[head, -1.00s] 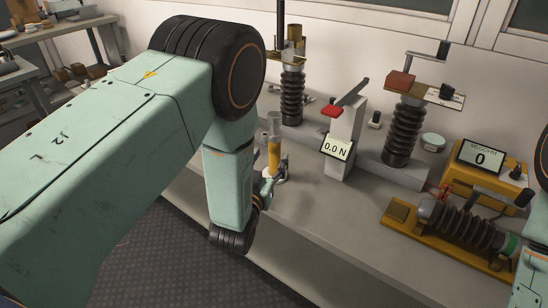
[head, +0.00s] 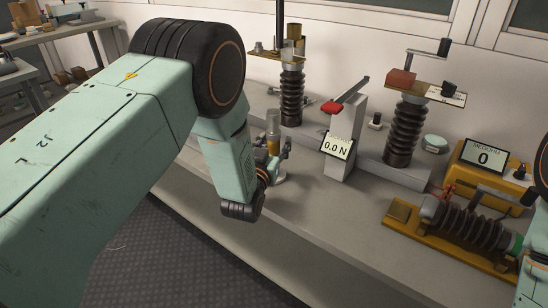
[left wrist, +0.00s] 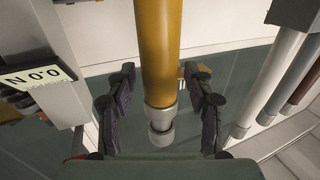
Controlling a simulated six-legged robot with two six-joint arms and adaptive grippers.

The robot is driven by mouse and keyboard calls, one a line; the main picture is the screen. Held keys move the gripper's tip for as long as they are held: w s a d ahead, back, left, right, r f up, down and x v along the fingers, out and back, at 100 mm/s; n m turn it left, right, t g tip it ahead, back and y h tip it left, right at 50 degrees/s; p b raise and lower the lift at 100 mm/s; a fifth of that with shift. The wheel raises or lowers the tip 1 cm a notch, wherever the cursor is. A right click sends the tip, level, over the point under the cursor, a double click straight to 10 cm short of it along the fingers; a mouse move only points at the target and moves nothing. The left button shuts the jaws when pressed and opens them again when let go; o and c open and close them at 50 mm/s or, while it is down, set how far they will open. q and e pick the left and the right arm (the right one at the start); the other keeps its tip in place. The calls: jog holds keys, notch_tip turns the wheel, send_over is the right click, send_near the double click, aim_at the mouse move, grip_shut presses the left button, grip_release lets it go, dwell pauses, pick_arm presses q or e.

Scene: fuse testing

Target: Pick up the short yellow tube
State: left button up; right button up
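The short yellow tube (head: 273,146) stands upright on the bench, with a pale grey end on top. My left gripper (head: 280,153) is at the tube, beyond my left forearm, which partly hides the tube's lower part. In the left wrist view the yellow tube (left wrist: 158,50) runs between the two dark fingers of my left gripper (left wrist: 160,110). The fingers are spread, one on each side of the tube, with a gap visible on the left side. My right gripper is outside the views.
A force display (head: 338,146) on a grey post stands right of the tube. Ribbed black insulators (head: 291,95) stand behind and to the right (head: 404,130). A yellow meter (head: 484,160) sits farther right.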

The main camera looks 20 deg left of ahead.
aim_at(274, 111)
pick_arm(q)
grip_shut()
dwell(0.3)
notch_tip(274, 111, up, 10)
jog(key=p, duration=0.3)
jog(key=shift+p, duration=0.3)
